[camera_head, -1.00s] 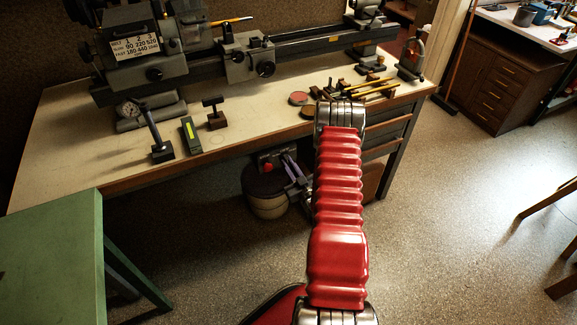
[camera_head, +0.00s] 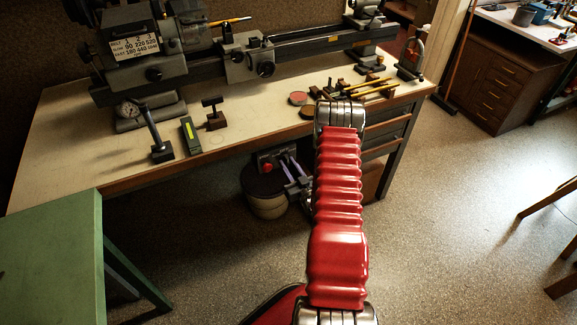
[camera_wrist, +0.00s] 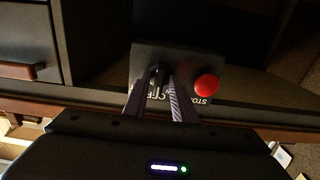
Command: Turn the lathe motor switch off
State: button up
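The lathe (camera_head: 150,68) stands on the bench. Its motor switch is a dark plate (camera_head: 270,155) below the bench's front edge, with a round red stop button (camera_head: 267,168). In the wrist view the plate (camera_wrist: 143,55) fills the middle, with the red button (camera_wrist: 207,85) on the right and partly covered white lettering below. My gripper (camera_wrist: 160,76) is in front of the plate, left of the red button. Its two fingers are apart, with a small dark part of the switch visible near and between the tips. Contact cannot be told. In the head view the gripper (camera_head: 293,163) is partly hidden by my arm.
The bench top (camera_head: 75,140) carries a dial gauge, small stands and tools. A round bin-like container (camera_head: 268,205) sits under the bench. A green table (camera_head: 50,255) is at the lower left. The floor (camera_head: 450,200) at the right is open.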

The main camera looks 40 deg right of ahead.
jog(key=shift+o, duration=0.5)
jog(key=shift+s, duration=0.2)
jog(key=v, duration=1.3)
jog(key=shift+s+a, duration=0.15)
